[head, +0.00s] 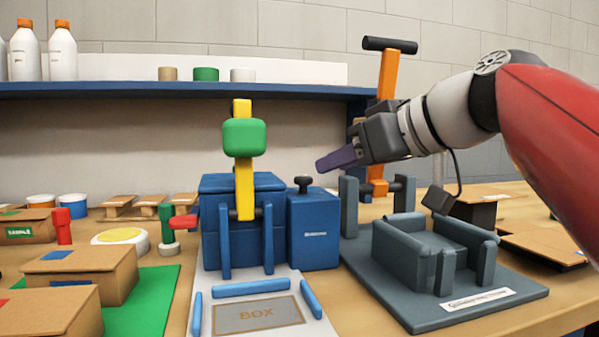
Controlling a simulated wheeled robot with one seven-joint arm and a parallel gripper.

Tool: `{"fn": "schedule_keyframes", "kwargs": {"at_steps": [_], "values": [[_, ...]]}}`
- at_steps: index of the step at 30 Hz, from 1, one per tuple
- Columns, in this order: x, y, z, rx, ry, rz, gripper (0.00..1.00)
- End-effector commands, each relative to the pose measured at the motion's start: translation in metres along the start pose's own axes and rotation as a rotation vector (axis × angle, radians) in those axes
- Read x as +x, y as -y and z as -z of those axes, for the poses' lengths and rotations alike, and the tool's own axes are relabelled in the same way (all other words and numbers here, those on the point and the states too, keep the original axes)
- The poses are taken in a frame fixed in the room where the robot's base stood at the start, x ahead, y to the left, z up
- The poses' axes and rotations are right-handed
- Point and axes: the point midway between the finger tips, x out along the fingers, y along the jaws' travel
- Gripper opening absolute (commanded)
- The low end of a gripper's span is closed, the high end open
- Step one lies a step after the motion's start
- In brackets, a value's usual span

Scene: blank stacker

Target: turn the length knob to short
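A small black knob (304,184) stands on top of the blue box (314,232) at the right side of the blue machine (236,226). The label on that box is too small to read, and I cannot tell the knob's setting. A red knob-like part (184,223) sticks out of the machine's left side. My gripper (326,163) is above and to the right of the black knob, apart from it, its purple finger pointing left. The fingers overlap in this view, so their gap is hidden. Nothing shows held in them.
A yellow lever with a green block (244,138) rises at the machine's front. A grey fixture (410,250) and an orange lever (387,80) stand at right. Cardboard boxes (80,268) lie at left. A white tray marked BOX (258,317) is in front.

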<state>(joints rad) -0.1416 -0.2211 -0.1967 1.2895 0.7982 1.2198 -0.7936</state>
Motion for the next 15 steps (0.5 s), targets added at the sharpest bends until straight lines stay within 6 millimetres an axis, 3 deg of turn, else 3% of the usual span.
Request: {"fn": "schedule_keyframes", "kwargs": {"at_steps": [9,15], "values": [[0.051,0.0,-0.001,0.001,0.002,0.002,0.34],[0.063,0.0,-0.001,0.001,0.001,0.001,0.34]]}}
